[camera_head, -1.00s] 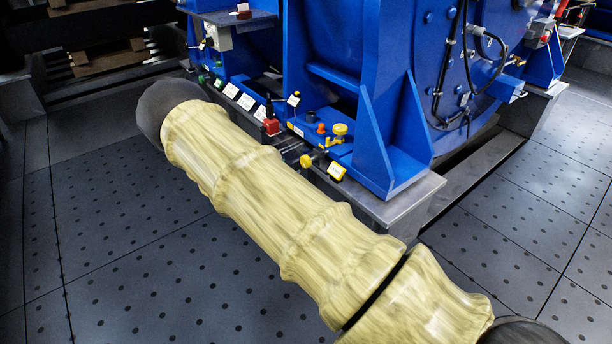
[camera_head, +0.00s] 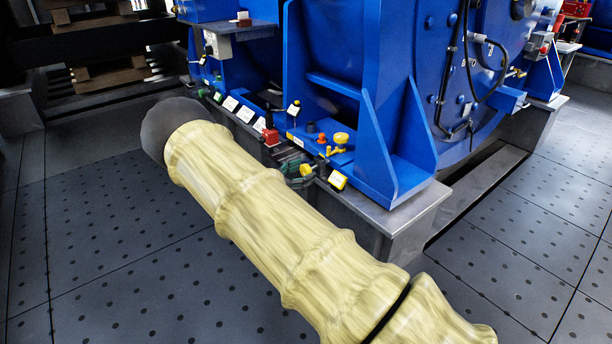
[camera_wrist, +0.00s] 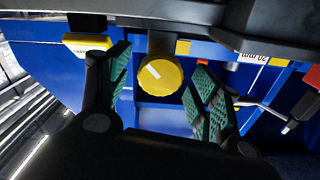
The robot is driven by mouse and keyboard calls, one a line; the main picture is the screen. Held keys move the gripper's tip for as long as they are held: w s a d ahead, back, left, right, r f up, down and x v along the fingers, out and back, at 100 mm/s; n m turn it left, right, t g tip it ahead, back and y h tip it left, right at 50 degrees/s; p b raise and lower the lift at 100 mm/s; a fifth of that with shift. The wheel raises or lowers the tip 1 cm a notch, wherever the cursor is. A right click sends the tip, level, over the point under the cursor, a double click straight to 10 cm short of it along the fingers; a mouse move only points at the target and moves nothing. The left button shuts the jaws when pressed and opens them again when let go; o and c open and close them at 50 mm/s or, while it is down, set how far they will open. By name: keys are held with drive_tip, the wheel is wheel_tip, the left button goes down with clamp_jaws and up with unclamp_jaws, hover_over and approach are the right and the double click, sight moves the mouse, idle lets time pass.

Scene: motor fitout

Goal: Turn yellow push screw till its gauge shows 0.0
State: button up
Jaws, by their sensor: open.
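The yellow push screw (camera_head: 306,169) sticks out from the front of the blue machine foot. In the wrist view, its round ribbed head (camera_wrist: 160,76) with a white mark lies between my fingers. My gripper (camera_head: 298,171) is open, with one green-padded finger on each side of the head. In the wrist view, gaps show between the gripper pads (camera_wrist: 164,82) and the screw. A small yellow-framed gauge (camera_head: 338,180) sits just right of the screw; it also shows at upper left in the wrist view (camera_wrist: 88,43). Its reading is too small to tell.
Another yellow knob (camera_head: 340,138) and an orange knob (camera_head: 321,138) sit on the blue foot above. A red block (camera_head: 271,137) and several white labels stand to the left. A grey metal ledge (camera_head: 390,215) lies below. The tiled floor in front is clear.

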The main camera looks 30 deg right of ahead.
drive_tip(key=shift+w+d, duration=0.1)
drive_tip(key=shift+d, duration=0.95)
drive_tip(key=shift+c, duration=0.4)
drive_tip(key=c, duration=1)
drive_tip(key=shift+o, duration=0.2)
drive_tip(key=shift+r, duration=0.15)
